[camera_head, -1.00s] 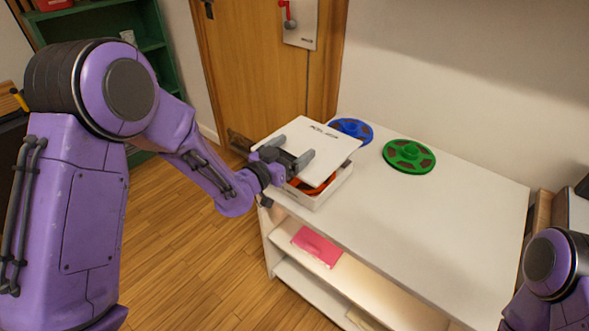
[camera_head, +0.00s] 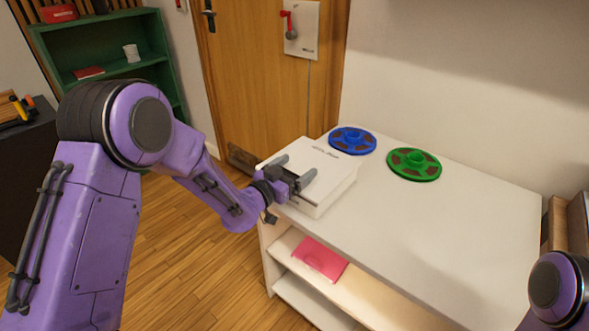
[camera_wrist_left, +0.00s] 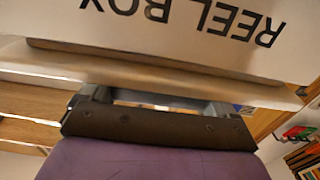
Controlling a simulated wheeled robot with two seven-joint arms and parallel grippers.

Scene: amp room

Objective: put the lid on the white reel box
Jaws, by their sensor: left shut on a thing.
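The white lid (camera_head: 328,163) lies level over the white reel box (camera_head: 318,211) at the near left corner of the white cabinet top. Its edges look lined up with the box, and no gap is clear in the head view; I cannot tell if it is fully seated. My left gripper (camera_head: 294,170) is shut on the lid at its near left edge, with its fingers over the top. The left wrist view shows a white face with upside-down "REEL BOX" print (camera_wrist_left: 190,22) close up. The inside of the box is hidden. My right gripper is out of view.
A blue reel (camera_head: 352,140) and a green reel (camera_head: 414,164) lie behind the box on the white cabinet (camera_head: 440,225). Its right part is clear. A pink folder (camera_head: 320,258) lies on the shelf below. A wooden door (camera_head: 255,90) stands behind.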

